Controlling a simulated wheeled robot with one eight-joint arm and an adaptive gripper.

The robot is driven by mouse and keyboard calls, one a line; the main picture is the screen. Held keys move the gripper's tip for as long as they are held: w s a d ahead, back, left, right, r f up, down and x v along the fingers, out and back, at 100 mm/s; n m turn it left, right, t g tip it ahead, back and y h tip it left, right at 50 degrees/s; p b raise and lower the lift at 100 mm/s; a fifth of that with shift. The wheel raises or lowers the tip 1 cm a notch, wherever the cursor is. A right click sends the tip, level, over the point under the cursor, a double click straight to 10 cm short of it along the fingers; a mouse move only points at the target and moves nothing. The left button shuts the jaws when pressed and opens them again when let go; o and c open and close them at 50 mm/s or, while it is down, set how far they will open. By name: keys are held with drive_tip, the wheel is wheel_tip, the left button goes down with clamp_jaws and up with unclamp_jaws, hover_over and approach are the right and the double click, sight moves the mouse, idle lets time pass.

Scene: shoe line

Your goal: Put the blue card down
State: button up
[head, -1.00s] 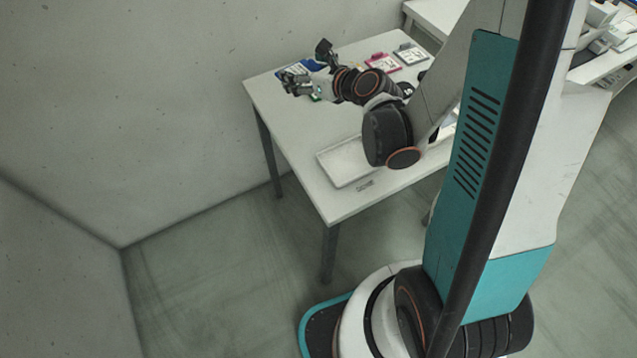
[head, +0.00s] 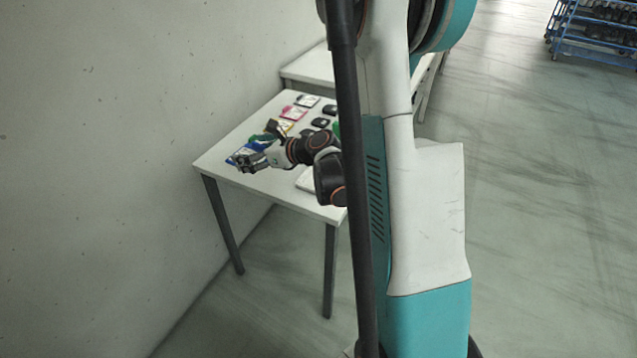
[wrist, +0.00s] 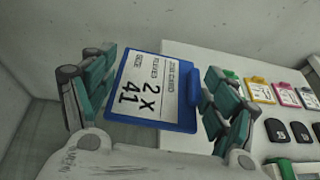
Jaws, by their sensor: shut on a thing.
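The blue card (wrist: 158,88) has a blue frame and a white printed face with "2 X 41" in large characters. In the wrist view it lies between the two fingers of my gripper (wrist: 155,98), which is shut on it. In the head view my gripper (head: 246,162) is over the far-left end of the white table (head: 222,168), and blue of the card (head: 236,157) shows beside the fingers. I cannot tell whether the card touches the tabletop.
A yellow card (wrist: 260,91), a pink card (wrist: 286,95) and a grey card (wrist: 309,97) lie in a row on the table. Black objects (wrist: 277,130) lie in front of them. A pale tray (head: 306,181) is partly hidden by my arm. The wall is close on the left.

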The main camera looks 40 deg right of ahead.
drive_tip(key=s+d+r, duration=0.1)
drive_tip(key=s+d, duration=0.1)
drive_tip(key=d, duration=0.9)
drive_tip(key=s+d+r, duration=0.1)
drive_tip(key=s+d, duration=0.2)
drive_tip(key=d, duration=0.8)
drive_tip(key=shift+n+y, duration=0.3)
drive_tip(key=shift+y, duration=0.1)
wheel_tip(320, 180, down, 15)
drive_tip(key=b, duration=0.5)
drive_tip(key=shift+w+r, duration=0.1)
drive_tip(key=shift+r, duration=0.05)
drive_tip(key=shift+f+b, duration=1)
drive_tip(key=shift+f, duration=1.3)
drive_tip(key=shift+f, duration=0.15)
drive_tip(key=o, duration=0.8)
drive_tip(key=shift+r, duration=0.2)
drive_tip(key=p+v, duration=0.3)
drive_tip(key=v, duration=0.9)
drive_tip(key=shift+w+d+r, duration=0.15)
